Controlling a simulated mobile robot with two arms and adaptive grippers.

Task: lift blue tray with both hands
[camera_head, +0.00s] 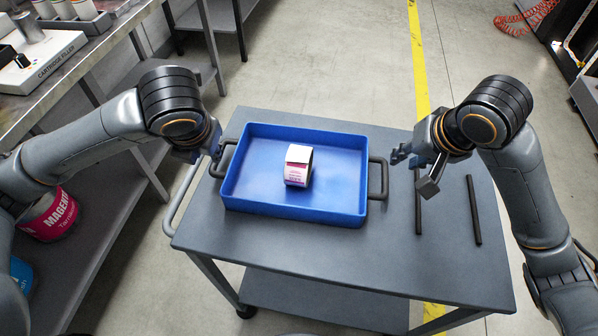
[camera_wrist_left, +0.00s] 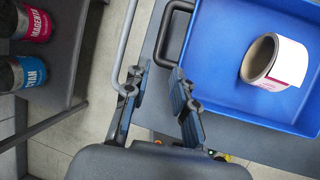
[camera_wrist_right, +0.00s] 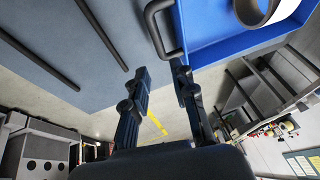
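The blue tray (camera_head: 340,213) sits flat on a grey cart, with a dark handle at each end. A label roll (camera_head: 298,166) with a pink and white label is inside it, also seen in the left wrist view (camera_wrist_left: 262,62). My left gripper (camera_head: 212,150) is close to the left handle (camera_head: 226,158); in the left wrist view its fingers (camera_wrist_left: 158,78) are apart and empty, with the handle just ahead. My right gripper (camera_head: 413,172) is to the right of the right handle (camera_head: 384,180); its fingers (camera_wrist_right: 160,72) are apart and empty, with the handle ahead of them.
The grey cart (camera_head: 300,255) also carries two dark rods (camera_head: 473,210) to the right of the tray. A workbench with a cartridge filler (camera_head: 50,65) stands at the left, with a magenta can (camera_head: 48,215) on its lower shelf. The cart's front area is clear.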

